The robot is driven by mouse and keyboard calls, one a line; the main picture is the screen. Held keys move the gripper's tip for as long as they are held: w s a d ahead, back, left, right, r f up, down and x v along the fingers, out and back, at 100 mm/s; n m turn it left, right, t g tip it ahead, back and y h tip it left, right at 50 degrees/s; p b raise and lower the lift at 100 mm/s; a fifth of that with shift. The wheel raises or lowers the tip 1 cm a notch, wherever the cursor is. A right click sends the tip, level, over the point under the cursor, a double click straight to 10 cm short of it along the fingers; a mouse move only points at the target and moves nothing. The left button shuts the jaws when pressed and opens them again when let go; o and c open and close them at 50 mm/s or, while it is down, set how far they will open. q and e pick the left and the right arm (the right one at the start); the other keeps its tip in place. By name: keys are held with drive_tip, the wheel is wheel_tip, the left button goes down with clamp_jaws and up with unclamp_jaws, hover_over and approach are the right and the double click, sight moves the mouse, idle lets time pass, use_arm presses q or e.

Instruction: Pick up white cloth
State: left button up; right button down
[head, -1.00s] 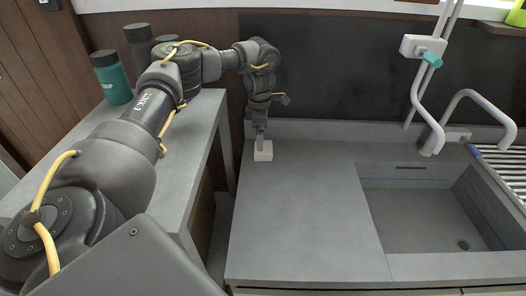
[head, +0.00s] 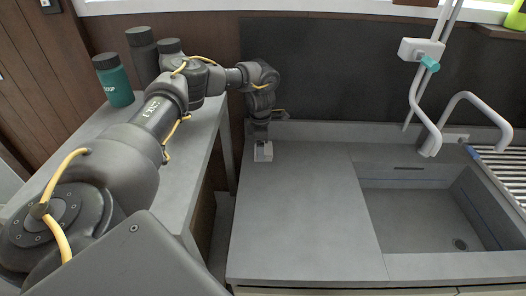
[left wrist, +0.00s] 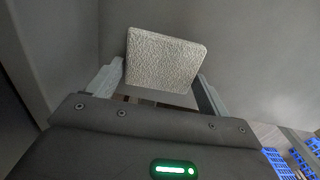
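The white cloth (head: 268,156) is a small, thick, block-like pad at the back left of the grey counter. In the left wrist view the cloth (left wrist: 164,60) shows a rough, pale face between my fingertips. My left gripper (head: 262,146) points down over it, low near the counter. In the left wrist view my left gripper (left wrist: 160,76) has its two fingers wide apart, one at each side of the cloth. The fingertips are at its edges; I cannot tell whether they touch it. My right gripper is not in view.
The sink basin (head: 430,215) and a white tap (head: 490,98) are at the right. A dark back panel (head: 340,75) rises behind the counter. A teal bottle (head: 117,84) stands on the left side counter. The counter (head: 300,225) in front of the cloth is clear.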

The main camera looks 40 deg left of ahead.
use_arm(q)
drive_tip(key=shift+r, duration=0.1)
drive_tip(key=shift+c, duration=0.4)
drive_tip(key=shift+r, duration=0.2)
wheel_tip(320, 180, up, 2)
drive_tip(key=shift+w+r+b, duration=0.1)
drive_tip(key=shift+r+b, duration=0.05)
drive_tip(key=shift+b, duration=0.7)
drive_tip(key=s+r, duration=0.1)
drive_tip(key=r, duration=0.1)
drive_tip(key=s+d+r, duration=0.1)
drive_tip(key=s+r+p, duration=0.1)
drive_tip(key=s+r, duration=0.1)
drive_tip(key=shift+d+r, duration=0.3)
drive_tip(key=shift+r, duration=0.05)
drive_tip(key=s+d+r, duration=0.4)
drive_tip(key=s, duration=0.5)
drive_tip(key=shift+r, duration=0.25)
